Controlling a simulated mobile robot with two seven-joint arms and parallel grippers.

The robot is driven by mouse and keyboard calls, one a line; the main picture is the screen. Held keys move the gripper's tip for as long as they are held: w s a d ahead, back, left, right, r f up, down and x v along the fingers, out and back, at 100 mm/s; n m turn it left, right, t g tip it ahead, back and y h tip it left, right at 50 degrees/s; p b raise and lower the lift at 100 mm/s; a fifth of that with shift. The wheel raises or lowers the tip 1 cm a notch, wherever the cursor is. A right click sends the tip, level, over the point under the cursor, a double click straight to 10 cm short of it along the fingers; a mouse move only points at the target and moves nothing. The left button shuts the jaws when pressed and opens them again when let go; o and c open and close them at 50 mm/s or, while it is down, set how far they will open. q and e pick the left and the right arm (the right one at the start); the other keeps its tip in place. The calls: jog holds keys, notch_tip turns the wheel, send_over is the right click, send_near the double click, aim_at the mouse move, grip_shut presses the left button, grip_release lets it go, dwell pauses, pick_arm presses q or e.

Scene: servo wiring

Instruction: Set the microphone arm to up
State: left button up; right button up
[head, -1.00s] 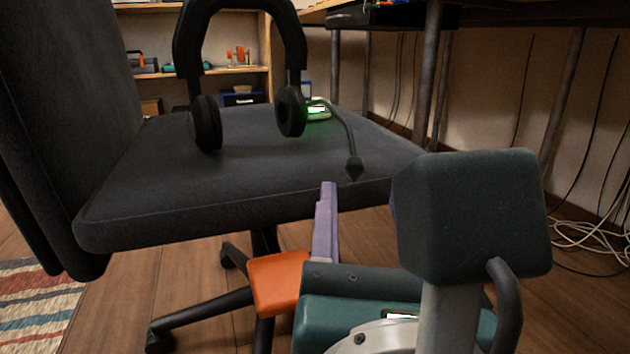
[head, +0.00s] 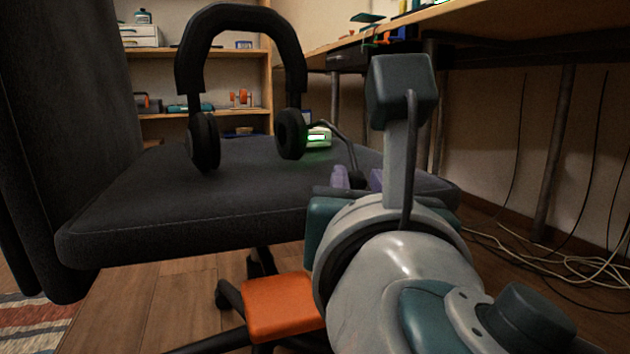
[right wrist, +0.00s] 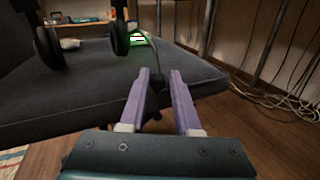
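A black headset (head: 245,25) stands upright on the grey chair seat (head: 190,205), headband up. Its thin microphone arm (head: 335,133) leaves the right-hand earcup and bends down to the right, ending in a dark tip (head: 356,179) low over the seat's edge. The arm also shows in the right wrist view (right wrist: 151,50), sloping down to its tip (right wrist: 157,83). My right gripper (head: 358,179) has its purple fingers apart, one on each side of the tip. In the right wrist view the gripper (right wrist: 160,75) shows a gap around the tip; contact is unclear. My left gripper is out of view.
The chair backrest (head: 65,130) rises at left. A small green-lit device (head: 318,138) sits behind the headset. A desk (head: 480,22) overhangs at right, with loose cables (head: 560,260) on the floor. An orange block (head: 283,305) lies below the seat. Shelves (head: 200,55) stand behind.

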grip_shut()
dwell(1.0)
